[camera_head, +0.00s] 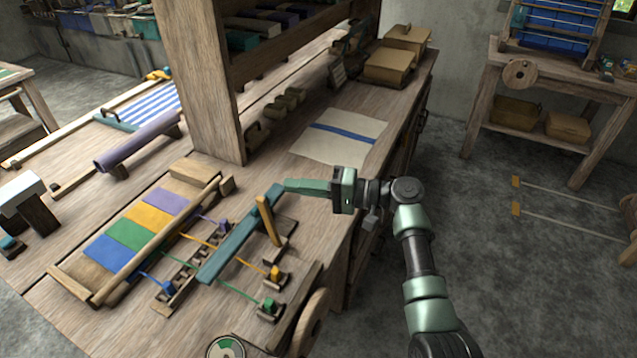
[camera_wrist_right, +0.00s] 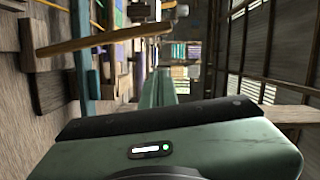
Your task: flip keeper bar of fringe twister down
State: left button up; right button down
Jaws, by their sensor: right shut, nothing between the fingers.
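The fringe twister (camera_head: 170,289) lies on the wooden bench, with coloured cords running to small blue, purple, yellow and green clips. A long teal bar (camera_head: 240,240), which looks like the keeper bar, runs diagonally across the cords; whether it is fully seated I cannot tell. A short wooden stick (camera_head: 267,221) stands up beside it. In the right wrist view the teal bar (camera_wrist_right: 83,70) and the stick (camera_wrist_right: 95,42) show at left. My right gripper (camera_head: 289,185) is shut and empty, its fingertips at the bar's far end; contact is unclear. My left gripper is out of view.
A woven panel of coloured blocks (camera_head: 135,229) lies left of the cords. A cloth with a blue stripe (camera_head: 340,136) lies behind my gripper. A thick wooden post (camera_head: 200,80) rises behind the twister. The bench's right edge borders open floor.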

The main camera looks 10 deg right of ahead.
jog(key=a, duration=0.1)
jog(key=s+a+p, duration=0.2)
jog(key=a, duration=0.1)
jog(key=shift+s+a+f, duration=0.1)
jog(key=shift+s+f, duration=0.1)
jog(key=shift+f, duration=0.2)
jog(key=s+a+f+n+h+b, duration=0.1)
jog(key=s+a+f+n+b, duration=0.2)
jog(key=s, duration=0.1)
jog(key=s+a+f+n+t+h+b, duration=0.1)
jog(key=s+a+f+n+b, duration=0.2)
jog(key=s+f+n+b, duration=0.1)
jog(key=s+a+f+n+h+b, duration=0.1)
jog(key=s+a+f+n+b, duration=0.2)
jog(key=s+n+b, duration=0.1)
jog(key=shift+s+f+t+h, duration=0.3)
jog(key=shift+s+f, duration=0.05)
jog(key=shift+f, duration=0.05)
jog(key=shift+s+a+f+n+t+b, duration=0.15)
jog(key=shift+f+n+b, duration=0.15)
jog(key=shift+f, duration=0.25)
jog(key=shift+s+a+f+n+t+b, duration=0.15)
jog(key=shift+f+n+b, duration=0.05)
jog(key=shift+f+n, duration=0.25)
